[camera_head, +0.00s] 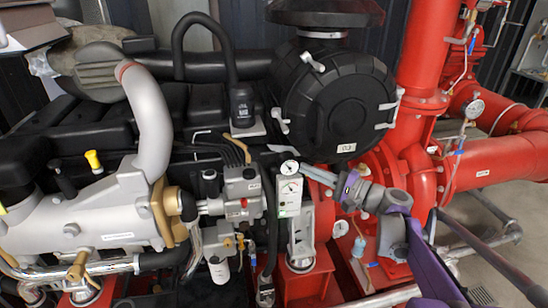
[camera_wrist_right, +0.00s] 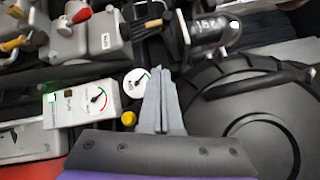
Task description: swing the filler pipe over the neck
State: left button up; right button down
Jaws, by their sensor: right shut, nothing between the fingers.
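A black bent pipe (camera_head: 205,20) arches above the engine at the upper middle and comes down to a black cylinder (camera_head: 242,105) on a light block. The cylinder also shows at the top of the right wrist view (camera_wrist_right: 208,28). I take this bent pipe as the filler pipe, but cannot tell for sure; I cannot make out the neck clearly. My right gripper (camera_head: 308,170) reaches in from the lower right, shut and empty, below and right of the cylinder. Its grey fingers (camera_wrist_right: 158,72) lie together beside a round gauge. My left gripper is not in view.
A gauge panel (camera_head: 289,188) stands left of my right fingers. A large black round housing (camera_head: 335,100) is just above and right of them. Red pipes (camera_head: 425,60) fill the right. A silver curved pipe (camera_head: 150,115) and yellow cap (camera_head: 93,160) are at the left.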

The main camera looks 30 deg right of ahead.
jog(key=shift+d+r, duration=0.15)
jog(key=shift+d, duration=0.2)
jog(key=w+a+r+p, duration=0.1)
jog(key=w+a+r, duration=0.1)
jog(key=w+a, duration=0.5)
jog(key=shift+w+a+p, duration=0.35)
jog(key=shift+a+p, duration=0.05)
jog(key=shift+a, duration=0.4)
